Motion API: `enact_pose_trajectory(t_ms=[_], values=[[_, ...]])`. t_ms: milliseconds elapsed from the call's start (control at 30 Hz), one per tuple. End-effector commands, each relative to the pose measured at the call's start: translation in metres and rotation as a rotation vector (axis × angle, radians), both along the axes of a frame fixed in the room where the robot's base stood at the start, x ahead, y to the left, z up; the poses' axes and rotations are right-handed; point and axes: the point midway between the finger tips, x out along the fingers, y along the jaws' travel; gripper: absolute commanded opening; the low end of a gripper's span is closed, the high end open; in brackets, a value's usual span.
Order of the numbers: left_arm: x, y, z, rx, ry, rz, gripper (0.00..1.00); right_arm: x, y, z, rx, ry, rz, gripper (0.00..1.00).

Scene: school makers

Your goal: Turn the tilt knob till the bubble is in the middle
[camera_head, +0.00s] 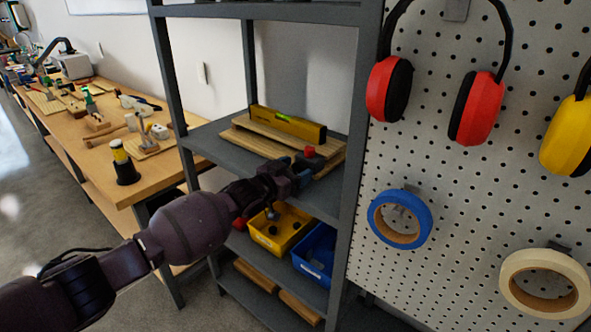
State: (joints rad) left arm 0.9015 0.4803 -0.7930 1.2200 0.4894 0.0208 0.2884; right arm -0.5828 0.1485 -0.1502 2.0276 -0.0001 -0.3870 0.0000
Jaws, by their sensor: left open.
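A yellow spirit level (302,127) lies on a wooden board (262,144) on the grey shelf. Its green vial (283,117) shows on the top edge; the bubble is too small to make out. A small red knob (309,151) sits near the right end of the wooden board. My left gripper (308,168) is open, just in front of and below the red knob. I cannot tell whether its fingers touch the knob or are around it. My left gripper and wrist hide part of the board's front. My right gripper is out of view.
Grey shelf posts (361,130) stand close to the right of my left gripper. Below are a yellow bin (262,236) and a blue bin (313,262). A pegboard (430,150) with ear defenders and tape rolls is at right. A cluttered workbench (150,175) stands at left.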

Motion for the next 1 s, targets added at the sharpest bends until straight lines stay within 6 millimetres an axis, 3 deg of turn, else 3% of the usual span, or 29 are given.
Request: enact_pose_trajectory(t_ms=[600, 1000], values=[[-0.07, 0.06, 0.002, 0.001, -0.001, 0.002, 0.69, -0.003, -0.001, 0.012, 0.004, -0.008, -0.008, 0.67], [-0.079, 0.068, 0.001, 0.001, 0.0, 0.001, 0.69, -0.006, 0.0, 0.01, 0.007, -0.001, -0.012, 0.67]])
